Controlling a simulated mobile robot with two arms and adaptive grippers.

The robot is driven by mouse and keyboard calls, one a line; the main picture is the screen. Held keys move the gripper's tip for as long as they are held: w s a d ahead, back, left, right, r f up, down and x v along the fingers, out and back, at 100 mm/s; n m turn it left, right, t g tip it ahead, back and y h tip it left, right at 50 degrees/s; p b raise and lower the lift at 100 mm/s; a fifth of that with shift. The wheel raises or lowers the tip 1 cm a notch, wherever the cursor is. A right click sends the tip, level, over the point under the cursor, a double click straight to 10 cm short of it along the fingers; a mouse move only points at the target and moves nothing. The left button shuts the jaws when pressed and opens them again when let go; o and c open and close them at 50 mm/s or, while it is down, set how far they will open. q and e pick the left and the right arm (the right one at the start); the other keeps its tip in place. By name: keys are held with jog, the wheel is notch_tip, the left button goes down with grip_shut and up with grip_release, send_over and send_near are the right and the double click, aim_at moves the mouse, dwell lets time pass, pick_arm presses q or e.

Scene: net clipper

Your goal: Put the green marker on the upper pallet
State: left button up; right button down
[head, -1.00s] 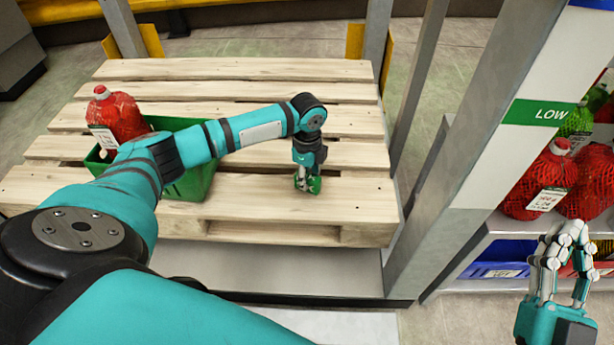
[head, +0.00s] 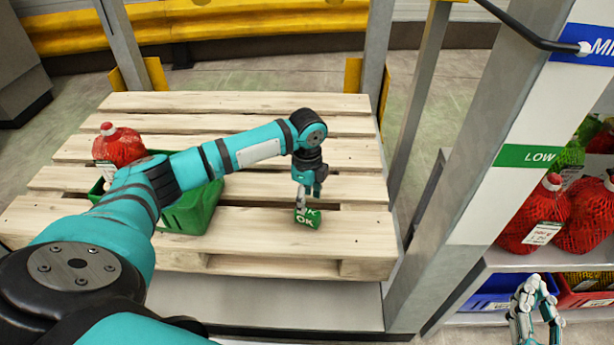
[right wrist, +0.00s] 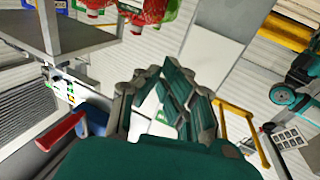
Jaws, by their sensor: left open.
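The green marker (head: 307,218), a small block with white "OK" lettering, is on the front board of the wooden pallet (head: 230,262), near its right end. It appears to rest on the board. My left gripper (head: 303,203) points down right over the marker. It is open, with its fingertips at the marker's top edge; whether they touch it I cannot tell. My right gripper (head: 535,285) is at the lower right, in front of the shelf and away from the pallet. Its fingers also show in the right wrist view (right wrist: 163,85), with nothing clearly held.
A green crate (head: 195,212) with a red netted bag (head: 120,147) stands on the pallet's left side, under my left arm. A grey upright post (head: 475,170) separates the pallet from shelves with red bags (head: 533,215) and a blue bin (head: 490,293). The pallet's back boards are clear.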

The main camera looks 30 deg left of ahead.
aim_at(307, 211)
pick_arm(q)
notch_tip(307, 211, up, 6)
jog(key=p, duration=0.2)
jog(key=s+d+f+n+t+h, duration=0.1)
jog(key=s+d+f, duration=0.1)
jog(key=d, duration=0.5)
jog(key=s+d+f+n+t+h, duration=0.1)
jog(key=s+d+f+t+h, duration=0.1)
jog(key=d, duration=0.5)
jog(key=s+d+f+n+t+h, duration=0.1)
jog(key=s+d+f, duration=0.15)
jog(key=d, duration=0.45)
notch_tip(307, 211, up, 2)
jog(key=s+d+r+n+t+h, duration=0.1)
jog(key=s+d+n+t+h, duration=0.1)
jog(key=d+n+t, duration=0.1)
jog(key=s+a+r+n+t+y, duration=0.3)
jog(key=s+a+r+n+t, duration=0.1)
jog(key=a+n, duration=0.3)
jog(key=shift+s+a+r+n+t+y, duration=0.2)
jog(key=shift+a+r+n+t+y, duration=0.15)
jog(key=shift+r+t, duration=0.35)
pick_arm(e)
jog(key=s+d+f+g+h, duration=0.1)
jog(key=s+d+f+g, duration=0.1)
jog(key=f+g, duration=0.3)
notch_tip(307, 211, down, 4)
jog(key=shift+s+g+h, duration=0.4)
jog(key=shift+s, duration=0.2)
